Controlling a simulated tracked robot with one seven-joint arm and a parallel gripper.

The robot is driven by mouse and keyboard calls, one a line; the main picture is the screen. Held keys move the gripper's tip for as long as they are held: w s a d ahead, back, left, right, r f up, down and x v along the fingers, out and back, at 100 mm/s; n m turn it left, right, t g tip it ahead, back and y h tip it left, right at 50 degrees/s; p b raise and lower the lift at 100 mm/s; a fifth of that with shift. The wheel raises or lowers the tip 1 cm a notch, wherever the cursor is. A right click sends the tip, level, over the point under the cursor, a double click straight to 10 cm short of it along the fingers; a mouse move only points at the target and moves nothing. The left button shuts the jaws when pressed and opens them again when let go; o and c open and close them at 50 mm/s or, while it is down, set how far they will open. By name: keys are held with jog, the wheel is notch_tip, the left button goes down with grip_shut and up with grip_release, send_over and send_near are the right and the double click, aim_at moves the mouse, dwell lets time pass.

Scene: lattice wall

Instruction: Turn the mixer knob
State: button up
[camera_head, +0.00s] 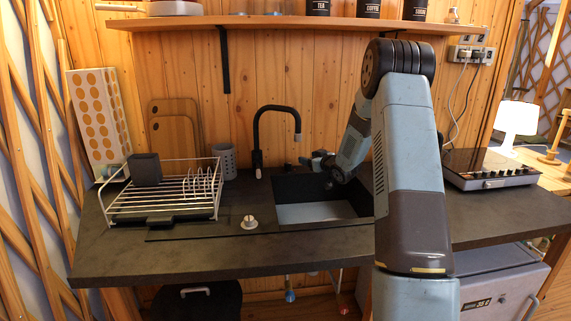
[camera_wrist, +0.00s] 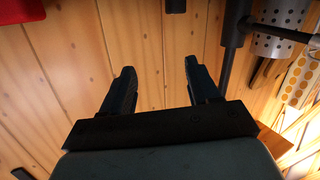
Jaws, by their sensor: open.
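The black faucet (camera_head: 258,135) stands at the back of the counter, left of the sink, with its spout arching right. It also shows at the upper right of the wrist view (camera_wrist: 235,38). A small dark piece (camera_head: 288,168) sits right of its base; I cannot tell whether this is the mixer knob. My gripper (camera_head: 312,161) is above the back of the sink, right of the faucet, partly hidden by my arm. In the wrist view its fingers (camera_wrist: 161,88) are apart, with only wooden wall between them.
The sink (camera_head: 315,213) lies below my gripper. A dish rack (camera_head: 165,200) and a grey perforated holder (camera_head: 225,160) stand to the left. A pale round knob (camera_head: 249,222) is on the sink's left surround. A shelf (camera_head: 280,23) crosses the wall above. A hob (camera_head: 490,169) is at right.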

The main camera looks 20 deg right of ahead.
aim_at(288, 166)
notch_tip(288, 166, down, 6)
jog(key=a+f+y, duration=0.1)
jog(key=y, duration=0.2)
jog(key=shift+t, duration=0.4)
jog(key=x, duration=1.4)
jog(key=shift+w+a+r, duration=0.15)
jog(key=shift+r, duration=0.05)
jog(key=c, duration=1)
jog(key=shift+o, duration=0.2)
